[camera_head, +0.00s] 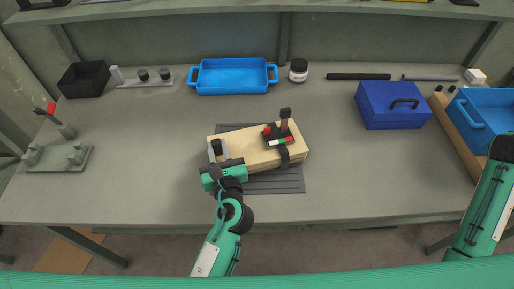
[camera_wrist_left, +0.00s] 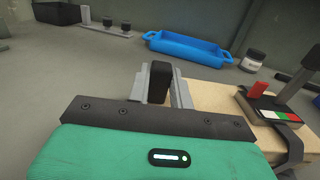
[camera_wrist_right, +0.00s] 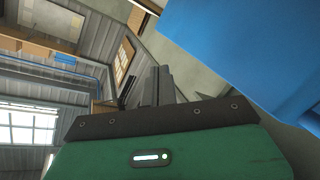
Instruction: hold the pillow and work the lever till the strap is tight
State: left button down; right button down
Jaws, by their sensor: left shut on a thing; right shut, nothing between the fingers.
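A pale wooden block (camera_head: 246,150) lies on a dark ribbed mat (camera_head: 285,182). My left gripper (camera_wrist_left: 160,85) is shut on an upright black post (camera_wrist_left: 160,78) at the block's left end. I cannot tell which part is the pillow. On the block's right part sits a black ratchet unit with a red knob (camera_head: 266,130), an upright lever (camera_head: 285,119) with a dark top, and a red, white and green strip (camera_head: 281,141). A black strap (camera_head: 284,156) runs down the block's front; its tightness is unclear. My right gripper (camera_wrist_right: 155,88) is shut and empty, away from the block.
A blue tray (camera_head: 234,91), white jar (camera_head: 298,71) and black bin (camera_head: 84,80) stand at the back. A blue toolbox (camera_head: 393,106) and blue bin (camera_head: 480,128) are right. A grey-green fixture (camera_head: 57,157) is left. Bench is clear between block and toolbox.

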jog(key=w+a+t, duration=0.1)
jog(key=w+a, duration=0.2)
jog(key=w+a+n+t+y, duration=0.1)
jog(key=w+a, duration=0.1)
jog(key=a, duration=0.2)
jog(key=w+a+t, duration=0.1)
jog(key=w+a, duration=0.2)
jog(key=shift+w+a+r+n+t+y, duration=0.2)
jog(key=shift+w+a+n+t+y, duration=0.1)
jog(key=shift+w+y, duration=0.1)
jog(key=w+a+r+n+t+y, duration=0.1)
jog(key=w+a+t+y, duration=0.15)
jog(key=a, duration=0.75)
jog(key=w+a+r+n+t+y, duration=0.2)
jog(key=w+a, duration=0.2)
jog(key=a, duration=0.6)
jog(key=w+a+r+n+t+y, duration=0.1)
jog(key=w+a+t+y, duration=0.2)
jog(key=a, duration=0.8)
jog(key=n+g+y, duration=0.2)
jog(key=n+y, duration=0.2)
jog(key=y, duration=0.6)
send_near(286, 116)
jog(key=shift+t+h, duration=0.25)
jog(key=shift+f+x, duration=0.2)
jog(key=shift+x, duration=2.85)
jog(key=shift+a, duration=0.15)
